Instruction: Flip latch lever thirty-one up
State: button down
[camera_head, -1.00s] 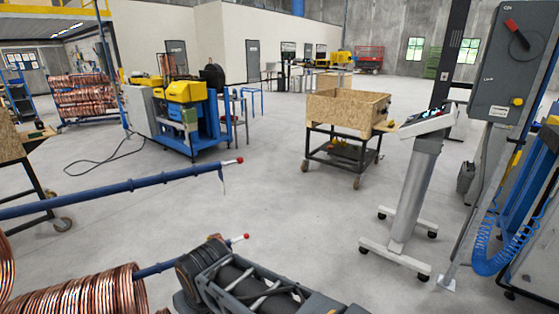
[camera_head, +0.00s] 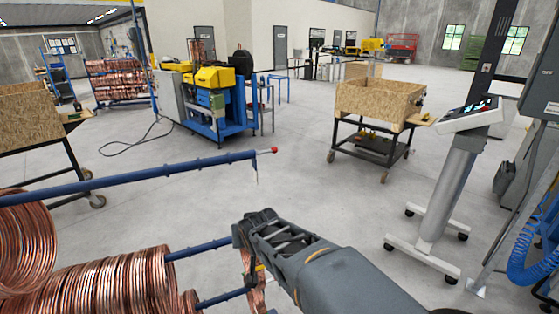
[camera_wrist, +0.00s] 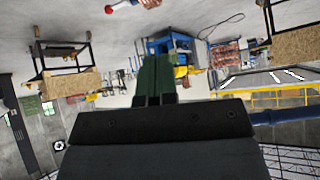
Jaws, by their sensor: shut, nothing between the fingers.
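No number is legible, so I cannot tell which tip is lever thirty-one. A red tip (camera_wrist: 108,8) also shows at the top edge of the wrist view. My gripper (camera_wrist: 155,60) is shut and empty, its green fingers together. In the head view its fingers are not clear beside the lower rods.
A wooden box cart (camera_head: 375,100) stands at right centre. A screen on a grey post (camera_head: 440,185) stands nearer at the right. A blue and yellow machine (camera_head: 210,100) stands farther back, with a cable on the floor. The floor between them is clear.

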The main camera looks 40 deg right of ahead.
jog(key=w+d+m+t+h, duration=0.1)
jog(key=w+d+m+t, duration=0.25)
jog(key=w+d, duration=0.3)
jog(key=m+t+y, duration=0.3)
jog(key=m+t, duration=0.2)
jog(key=t, duration=0.8)
send_near(276, 152)
jog(key=v, duration=0.7)
jog(key=shift+w+d, duration=0.25)
jog(key=shift+w, duration=0.05)
jog(key=shift+y, duration=0.4)
jog(key=p+x, duration=0.4)
jog(key=x, duration=0.8)
jog(key=shift+r, duration=0.1)
jog(key=shift+p+x, duration=0.4)
jog(key=shift+x, duration=0.5)
